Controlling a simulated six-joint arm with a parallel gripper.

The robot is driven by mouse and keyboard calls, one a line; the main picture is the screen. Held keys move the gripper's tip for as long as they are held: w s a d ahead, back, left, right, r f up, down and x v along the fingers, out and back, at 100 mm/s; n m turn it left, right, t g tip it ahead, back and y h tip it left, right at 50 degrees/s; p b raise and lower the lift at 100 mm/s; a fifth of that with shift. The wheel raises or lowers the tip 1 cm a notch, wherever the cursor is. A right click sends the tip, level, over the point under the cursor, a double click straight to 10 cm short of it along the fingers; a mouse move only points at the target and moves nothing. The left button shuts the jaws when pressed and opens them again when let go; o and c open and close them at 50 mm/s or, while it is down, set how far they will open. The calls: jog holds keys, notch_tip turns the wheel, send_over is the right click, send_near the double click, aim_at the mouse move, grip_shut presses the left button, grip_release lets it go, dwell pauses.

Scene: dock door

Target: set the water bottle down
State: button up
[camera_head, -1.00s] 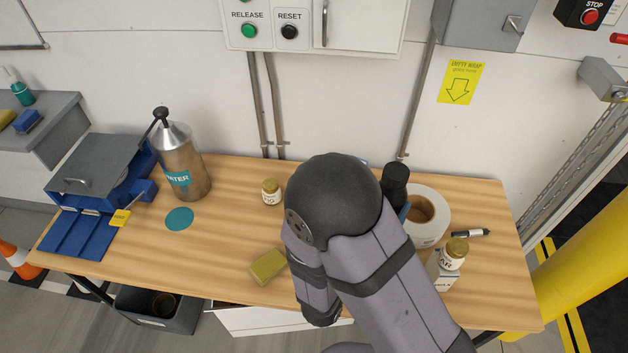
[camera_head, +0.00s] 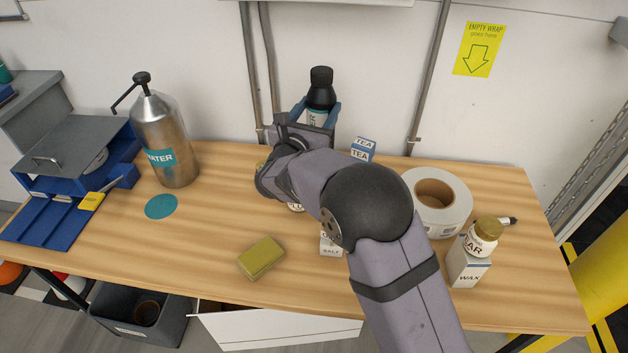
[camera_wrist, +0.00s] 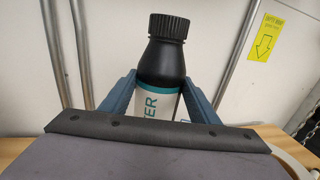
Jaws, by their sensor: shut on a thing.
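The water bottle (camera_head: 320,95) is black with a black cap and a white label ending in "ER". My gripper (camera_head: 318,118) is shut on it, with a blue finger on each side, near the back of the bench. The bottle stands upright in the wrist view (camera_wrist: 163,75), between the two fingers of my gripper (camera_wrist: 160,98). Its base is hidden behind my gripper in both views, so I cannot tell whether it touches the bench. A teal disc (camera_head: 161,207) lies flat on the wooden bench (camera_head: 215,225) at the left. A steel can (camera_head: 164,140) labelled "WATER" stands behind the disc.
A tea box (camera_head: 363,149) stands right of the bottle. A yellow sponge (camera_head: 261,258) lies at the front. The bench between disc and sponge is clear.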

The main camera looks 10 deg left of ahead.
aim_at(309, 92)
jog(key=shift+n+y, duration=0.5)
jog(key=shift+y, duration=0.2)
jog(key=w+r+b, duration=0.1)
jog(key=w+a+r, duration=0.1)
jog(key=w+r+b, duration=0.1)
jog(key=r, duration=0.1)
jog(key=shift+w+a+b, duration=0.3)
jog(key=shift+w+a, duration=0.1)
jog(key=shift+w+a+r, duration=0.15)
jog(key=shift+w, duration=0.05)
jog(key=shift+f, duration=7.4)
jog(key=o, duration=1.2)
jog(key=shift+s, duration=0.1)
jog(key=s, duration=0.4)
jog(key=s+a, duration=0.1)
jog(key=s, duration=0.3)
jog(key=s+b, duration=0.1)
jog(key=s, duration=0.3)
jog(key=shift+a, duration=0.25)
